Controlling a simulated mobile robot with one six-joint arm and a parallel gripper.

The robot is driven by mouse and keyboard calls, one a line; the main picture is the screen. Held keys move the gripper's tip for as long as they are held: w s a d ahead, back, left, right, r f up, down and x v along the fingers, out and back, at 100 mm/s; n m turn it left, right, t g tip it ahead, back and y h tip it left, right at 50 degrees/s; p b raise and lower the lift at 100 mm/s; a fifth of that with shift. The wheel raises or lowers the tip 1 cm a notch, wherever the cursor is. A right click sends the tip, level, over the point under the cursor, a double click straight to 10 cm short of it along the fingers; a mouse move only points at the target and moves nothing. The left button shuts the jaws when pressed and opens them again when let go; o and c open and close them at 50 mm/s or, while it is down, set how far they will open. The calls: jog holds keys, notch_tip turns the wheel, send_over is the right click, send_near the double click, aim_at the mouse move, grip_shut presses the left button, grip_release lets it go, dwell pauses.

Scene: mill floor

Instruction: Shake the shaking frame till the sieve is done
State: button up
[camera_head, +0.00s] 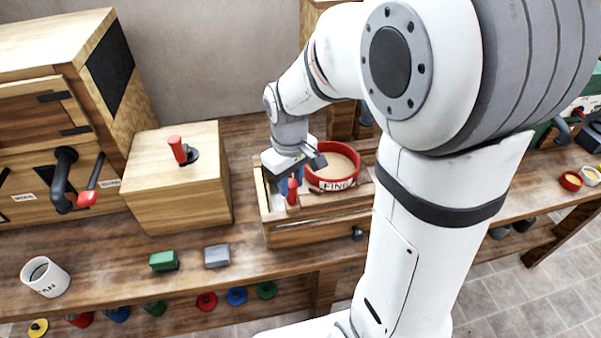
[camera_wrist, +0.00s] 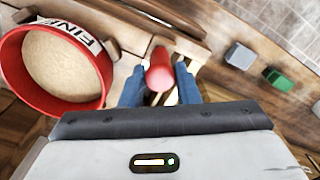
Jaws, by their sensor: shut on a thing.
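The shaking frame (camera_head: 312,228) is a wooden box-like frame on the bench, left of my arm. A red round sieve (camera_head: 334,164) labelled FINE sits in it, holding pale, flour-like material. The sieve also shows at the left of the wrist view (camera_wrist: 62,68). My gripper (camera_head: 292,184) is at the frame's left part. Its blue fingers stand on both sides of the frame's upright red handle (camera_wrist: 159,72), shut on it. The handle's lower end is hidden in the wrist view. Part of the frame's right side is hidden behind my arm.
A wooden box (camera_head: 178,190) with a red-tipped lever stands left of the frame. Green (camera_head: 164,261) and grey (camera_head: 217,256) blocks lie on the bench in front. A white mug (camera_head: 45,276) stands at the far left. Small bowls (camera_head: 571,181) stand at the right.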

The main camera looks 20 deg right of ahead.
jog(key=a, duration=0.8)
jog(key=shift+w+a, duration=0.2)
jog(key=shift+a, duration=0.2)
jog(key=o, duration=0.7)
jog(key=shift+a, duration=0.25)
jog(key=shift+o, duration=1.2)
jog(key=shift+d, duration=0.15)
jog(key=shift+r, duration=0.1)
notch_tip(320, 180, up, 9)
jog(key=p, duration=0.6)
jog(key=shift+p, duration=0.4)
